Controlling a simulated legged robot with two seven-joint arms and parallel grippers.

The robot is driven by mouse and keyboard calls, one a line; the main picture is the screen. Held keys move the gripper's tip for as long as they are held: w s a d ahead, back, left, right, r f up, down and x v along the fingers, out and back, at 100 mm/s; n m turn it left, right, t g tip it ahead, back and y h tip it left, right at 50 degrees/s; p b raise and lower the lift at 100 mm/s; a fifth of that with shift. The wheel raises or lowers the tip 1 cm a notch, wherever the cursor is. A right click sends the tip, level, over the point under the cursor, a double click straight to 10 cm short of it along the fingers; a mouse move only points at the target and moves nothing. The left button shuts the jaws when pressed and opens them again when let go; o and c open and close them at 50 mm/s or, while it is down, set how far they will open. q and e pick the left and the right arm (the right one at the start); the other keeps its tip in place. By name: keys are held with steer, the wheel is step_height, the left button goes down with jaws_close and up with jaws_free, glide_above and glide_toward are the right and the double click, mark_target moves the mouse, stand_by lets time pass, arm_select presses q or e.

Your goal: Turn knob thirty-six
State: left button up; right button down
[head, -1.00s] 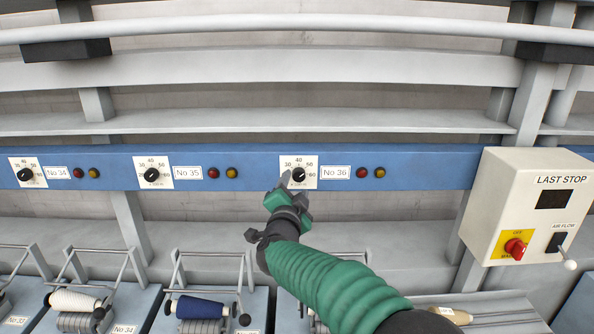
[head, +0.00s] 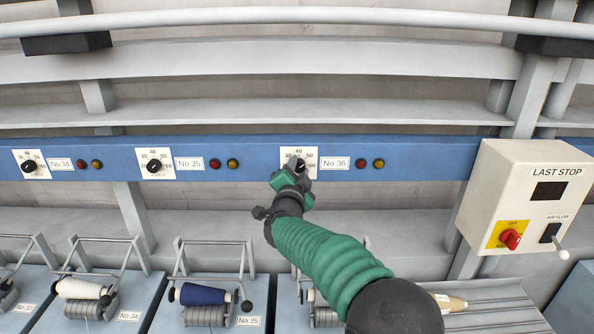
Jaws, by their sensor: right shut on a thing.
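Knob thirty-six (head: 300,164) is a black dial on a white scale plate (head: 312,155), on the blue rail beside the label "No 36" (head: 335,163). My right gripper (head: 296,171) reaches up from below and is shut on the knob. Its fingers cover the lower left of the knob and plate, so the pointer's setting is hard to read. My left gripper is not in view.
Knobs thirty-five (head: 154,166) and thirty-four (head: 29,166) sit to the left on the blue rail (head: 430,160). A cream "LAST STOP" box (head: 510,210) with a red switch and a lever juts out at right. Yarn spools (head: 202,294) stand below.

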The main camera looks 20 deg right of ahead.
steer(key=shift+f, duration=0.3)
